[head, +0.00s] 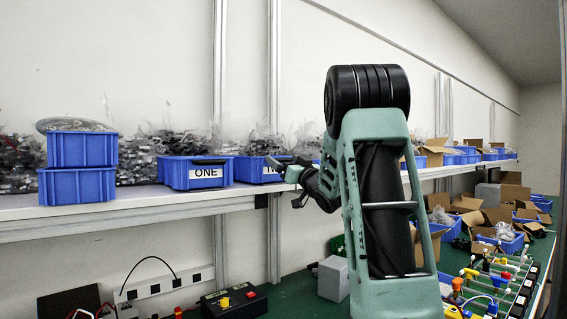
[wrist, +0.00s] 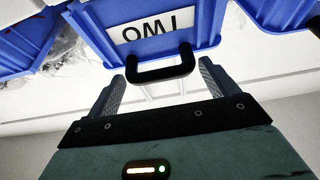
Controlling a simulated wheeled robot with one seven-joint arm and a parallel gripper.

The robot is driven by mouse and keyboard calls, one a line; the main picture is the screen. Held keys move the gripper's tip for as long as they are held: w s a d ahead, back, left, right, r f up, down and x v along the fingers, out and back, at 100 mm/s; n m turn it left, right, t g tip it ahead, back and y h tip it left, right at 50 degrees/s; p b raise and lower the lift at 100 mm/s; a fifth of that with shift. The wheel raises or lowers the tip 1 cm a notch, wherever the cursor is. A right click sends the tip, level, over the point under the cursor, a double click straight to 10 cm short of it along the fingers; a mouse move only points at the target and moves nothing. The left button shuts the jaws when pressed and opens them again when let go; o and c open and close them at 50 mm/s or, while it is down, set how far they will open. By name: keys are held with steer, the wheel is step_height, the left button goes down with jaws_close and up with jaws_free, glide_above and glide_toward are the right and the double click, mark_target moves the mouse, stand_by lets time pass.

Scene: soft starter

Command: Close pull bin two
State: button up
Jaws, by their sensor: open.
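Bin two is a blue bin (head: 249,176) on the shelf, partly hidden behind my gripper in the head view. In the wrist view its blue front (wrist: 100,31) bears a white label (wrist: 156,26) reading TWO upside down. Its black handle (wrist: 187,66) lies between the tips of my gripper (wrist: 161,72). The two fingers are open and stand apart at either side of the handle. My gripper also shows in the head view (head: 288,166), close to the bin's front. I cannot tell whether a finger touches the handle.
Blue bin one (head: 177,173) sits left of bin two on the white shelf (head: 135,205). Two stacked blue bins (head: 78,185) stand farther left. A green bench below holds a black box with coloured buttons (head: 233,301) and a grey block (head: 333,279).

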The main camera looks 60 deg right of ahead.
steer(key=b+v, duration=0.6)
steer(key=v, duration=1)
steer(key=w+a+f+g+y, duration=0.2)
steer(key=w+a+f+g, duration=0.1)
steer(key=w+a+f, duration=0.55)
steer(key=w+a+f+g+y, duration=0.25)
steer(key=w+a+f, duration=0.25)
steer(key=w+a, duration=0.5)
steer(key=s+a+f+n+g+y, duration=0.1)
steer(key=a+f+g, duration=0.15)
steer(key=a, duration=0.45)
steer(key=a+f+n+g+y, duration=0.1)
steer(key=a+f+n, duration=0.1)
steer(key=a+f, duration=0.3)
steer(key=s+a+f+n+g+y, duration=0.1)
steer(key=s+a+f+n+g, duration=0.3)
steer(key=s+a, duration=0.6)
steer(key=s+a+f+n+g+y, duration=0.1)
steer(key=s+a+f+g, duration=0.5)
steer(key=a, duration=0.5)
steer(key=s+a+f+n+g, duration=0.1)
steer(key=s+a+n+g, duration=0.1)
steer(key=s, duration=1)
steer(key=shift+s+a+n+h, duration=0.35)
steer(key=shift+a+n+h, duration=0.15)
steer(key=shift+n, duration=0.2)
steer(key=shift+f, duration=0.1)
